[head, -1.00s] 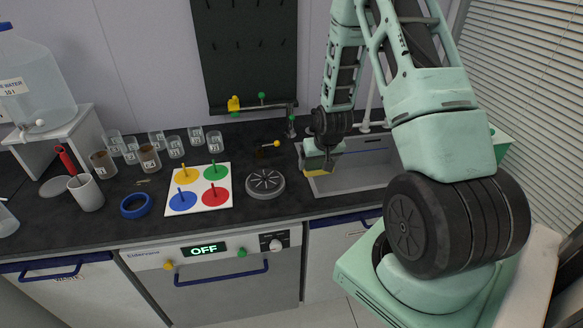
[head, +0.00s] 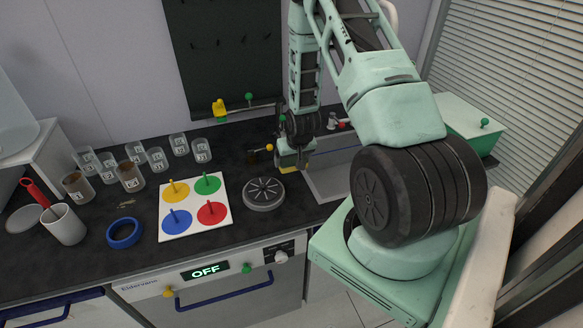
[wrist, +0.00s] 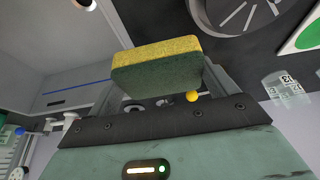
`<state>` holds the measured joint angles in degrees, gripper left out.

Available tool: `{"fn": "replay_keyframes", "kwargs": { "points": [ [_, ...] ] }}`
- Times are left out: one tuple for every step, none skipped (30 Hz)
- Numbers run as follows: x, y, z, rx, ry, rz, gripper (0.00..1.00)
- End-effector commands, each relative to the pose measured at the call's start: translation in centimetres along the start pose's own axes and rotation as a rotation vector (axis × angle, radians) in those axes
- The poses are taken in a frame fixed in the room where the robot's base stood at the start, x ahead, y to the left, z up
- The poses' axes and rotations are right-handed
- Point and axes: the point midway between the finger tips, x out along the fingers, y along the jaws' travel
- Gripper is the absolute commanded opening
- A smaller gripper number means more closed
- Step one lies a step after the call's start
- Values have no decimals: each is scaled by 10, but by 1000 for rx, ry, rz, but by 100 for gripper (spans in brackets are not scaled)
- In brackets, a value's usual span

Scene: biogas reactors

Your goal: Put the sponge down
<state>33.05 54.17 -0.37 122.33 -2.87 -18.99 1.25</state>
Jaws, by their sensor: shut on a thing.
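The sponge (wrist: 157,67), yellow with a dark green scouring side, is held between the fingers of my gripper (wrist: 160,85) in the wrist view. In the head view my gripper (head: 295,160) points down over the black worktop (head: 240,160), at the left edge of the sink (head: 330,175). The sponge (head: 287,168) shows there as a small yellow patch at the fingertips, partly hidden. I cannot tell whether it touches the worktop.
A round grey disc (head: 263,193) lies just left of and in front of the gripper. A white board with coloured discs and pegs (head: 165,228), several labelled beakers (head: 157,160), a blue tape ring (head: 123,233) and a white cup (head: 63,224) stand further left.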

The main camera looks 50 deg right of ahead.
Motion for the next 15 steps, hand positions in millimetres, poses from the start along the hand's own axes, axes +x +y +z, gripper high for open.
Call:
{"fn": "replay_keyframes", "kwargs": {
  "points": [
    [3,0,2,0,-2,0,60],
    [5,0,2,0,-1,0,60],
    [6,0,3,0,-1,0,60],
    [8,0,3,0,-1,0,60],
    [10,0,4,0,-1,0,60],
    [13,0,5,0,-1,0,60],
    [16,0,7,0,-3,0,60],
    [19,0,9,0,-4,0,60],
    [24,0,12,0,-4,0,60],
    [28,0,12,0,-3,0,60],
    [32,0,14,0,-3,0,60],
    [36,0,15,0,-3,0,60],
    [38,0,17,0,-3,0,60],
    [41,0,17,0,-2,0,60],
    [43,0,18,0,0,0,60]
  ]
}}
